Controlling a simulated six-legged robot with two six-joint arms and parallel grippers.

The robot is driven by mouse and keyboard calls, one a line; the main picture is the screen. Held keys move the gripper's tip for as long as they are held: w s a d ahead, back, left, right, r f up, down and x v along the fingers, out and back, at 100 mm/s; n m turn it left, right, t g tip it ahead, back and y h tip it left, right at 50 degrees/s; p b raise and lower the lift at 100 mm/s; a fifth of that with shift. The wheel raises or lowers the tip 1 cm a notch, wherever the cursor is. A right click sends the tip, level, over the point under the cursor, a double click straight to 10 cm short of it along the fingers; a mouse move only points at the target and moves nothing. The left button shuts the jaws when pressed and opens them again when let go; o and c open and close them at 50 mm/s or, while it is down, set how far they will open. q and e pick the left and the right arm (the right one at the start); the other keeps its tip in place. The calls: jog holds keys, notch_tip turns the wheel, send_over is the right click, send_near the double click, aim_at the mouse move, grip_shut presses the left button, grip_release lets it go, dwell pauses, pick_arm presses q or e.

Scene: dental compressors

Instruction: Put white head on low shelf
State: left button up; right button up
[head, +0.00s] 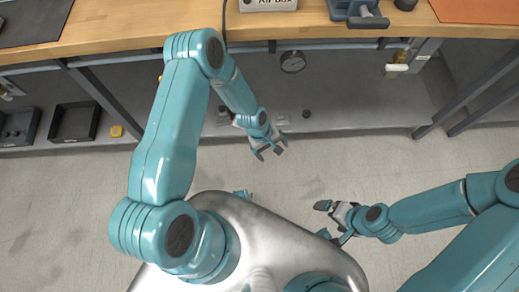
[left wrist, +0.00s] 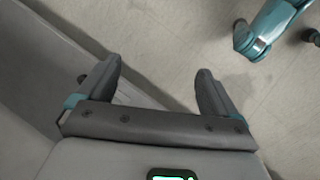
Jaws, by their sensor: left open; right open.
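The low shelf (head: 350,115) is the long grey ledge under the wooden bench. My left gripper (head: 273,151) is open and empty in front of the shelf's edge. In the left wrist view its fingers (left wrist: 160,70) are spread, with grey shelf and floor between them. My right gripper (head: 333,222) is open and empty over the floor, apart from the shelf.
A dark knob (head: 306,113) and a round gauge (head: 292,61) are by the shelf. The wooden bench (head: 130,25) overhangs above, with slanted metal legs. The floor (head: 440,165) in front is clear.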

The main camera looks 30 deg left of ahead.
pick_arm(q)
jog(key=s+d+r+m, duration=0.1)
jog(key=s+r+m, duration=0.3)
jog(key=s, duration=0.3)
jog(key=s+d+r+m, duration=0.1)
jog(key=s+r+m, duration=0.3)
jog(key=s, duration=0.3)
jog(key=shift+d+m, duration=0.25)
jog(key=shift+m, duration=0.15)
notch_tip(320, 180, up, 14)
jog(key=p, duration=1.4)
jog(key=shift+r, duration=0.2)
